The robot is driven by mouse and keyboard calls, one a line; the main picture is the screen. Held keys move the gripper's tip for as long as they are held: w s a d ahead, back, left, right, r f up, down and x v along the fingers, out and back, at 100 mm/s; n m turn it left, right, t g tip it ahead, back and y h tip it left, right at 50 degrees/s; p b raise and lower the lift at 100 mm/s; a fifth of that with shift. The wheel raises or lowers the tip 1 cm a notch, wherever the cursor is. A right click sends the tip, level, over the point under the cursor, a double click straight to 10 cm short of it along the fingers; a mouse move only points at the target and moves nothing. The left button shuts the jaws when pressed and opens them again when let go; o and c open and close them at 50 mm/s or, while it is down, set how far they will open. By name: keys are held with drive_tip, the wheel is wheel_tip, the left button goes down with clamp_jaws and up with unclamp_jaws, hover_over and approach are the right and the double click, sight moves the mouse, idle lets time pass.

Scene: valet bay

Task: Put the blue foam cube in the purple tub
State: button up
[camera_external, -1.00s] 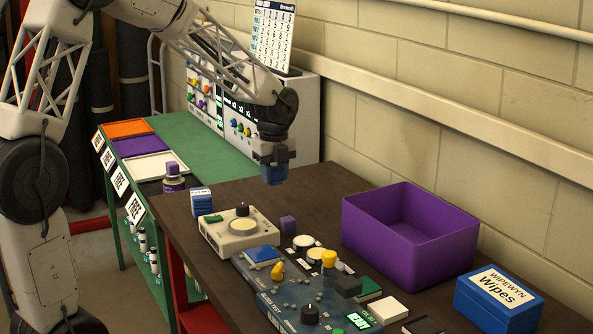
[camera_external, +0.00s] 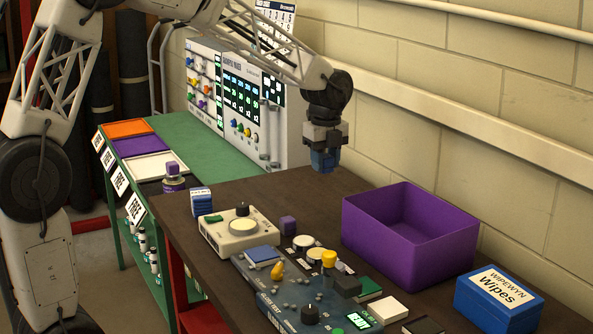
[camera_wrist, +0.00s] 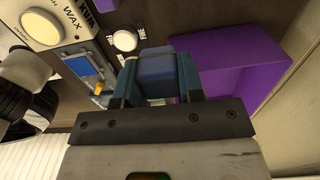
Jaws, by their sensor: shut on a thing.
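My gripper (camera_external: 323,152) is shut on the blue foam cube (camera_external: 325,161) and holds it in the air above the back part of the dark table. In the wrist view the cube (camera_wrist: 157,68) sits between the two fingers of my gripper (camera_wrist: 159,80). The purple tub (camera_external: 392,246) stands on the table against the wall, to the right of and lower than my gripper. Its open top faces up, and the part of its inside that shows looks empty. In the wrist view the tub (camera_wrist: 235,60) is right of the cube.
A blue wipes box (camera_external: 497,298) stands right of the tub. A cream device (camera_external: 236,233) and a blue-grey control panel (camera_external: 300,292) with knobs lie in front. A small purple block (camera_external: 288,225) stands near them. The table (camera_external: 265,190) is clear below the cube.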

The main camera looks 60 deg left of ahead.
drive_tip(key=w+d, duration=0.5)
drive_tip(key=d, duration=0.7)
drive_tip(key=w+d, duration=0.5)
drive_tip(key=d, duration=0.8)
drive_tip(key=f, duration=0.5)
drive_tip(key=shift+w+d+f, duration=0.1)
drive_tip(key=shift+w, duration=0.15)
drive_tip(key=shift+f, duration=3.15)
drive_tip(key=shift+f, duration=0.1)
drive_tip(key=shift+f, duration=1.75)
drive_tip(key=shift+f, duration=0.15)
